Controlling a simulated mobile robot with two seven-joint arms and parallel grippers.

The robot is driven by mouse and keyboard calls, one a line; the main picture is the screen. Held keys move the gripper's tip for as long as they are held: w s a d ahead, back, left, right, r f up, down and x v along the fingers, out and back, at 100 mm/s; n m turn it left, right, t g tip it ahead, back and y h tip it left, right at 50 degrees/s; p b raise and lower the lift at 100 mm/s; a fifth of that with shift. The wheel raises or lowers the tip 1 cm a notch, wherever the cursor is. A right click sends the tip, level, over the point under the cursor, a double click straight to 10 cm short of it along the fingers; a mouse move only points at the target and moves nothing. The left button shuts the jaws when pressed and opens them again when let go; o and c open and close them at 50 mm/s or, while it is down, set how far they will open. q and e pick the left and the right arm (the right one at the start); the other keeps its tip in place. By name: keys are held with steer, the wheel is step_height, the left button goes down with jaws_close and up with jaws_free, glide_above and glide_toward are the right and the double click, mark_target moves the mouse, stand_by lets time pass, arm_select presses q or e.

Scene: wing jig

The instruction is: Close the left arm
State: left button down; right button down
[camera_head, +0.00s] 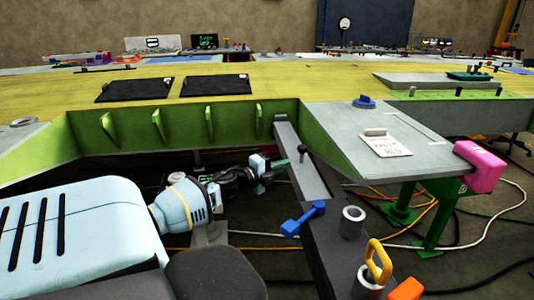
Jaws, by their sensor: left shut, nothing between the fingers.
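My left arm comes in from the left, and its dark gripper (270,165) is shut and empty. It is beside the long grey jig arm (305,172), just left of it in the picture; I cannot tell whether they touch. The jig arm runs from the green frame's edge toward the front. A small dark knob (302,150) stands on it. Near its front are a blue handle (303,218), a grey cylinder (352,221) and a yellow loop handle (378,260). My right gripper is not in view.
The yellow wing surface (300,85) with two black panels (135,89) lies behind a ribbed green frame (160,127). A grey plate (370,145) with a paper label (388,145) and a pink block (479,166) stand at right. Cables (440,215) cross the floor.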

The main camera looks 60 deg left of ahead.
arm_select(q)
steer(key=shift+s, duration=2.65)
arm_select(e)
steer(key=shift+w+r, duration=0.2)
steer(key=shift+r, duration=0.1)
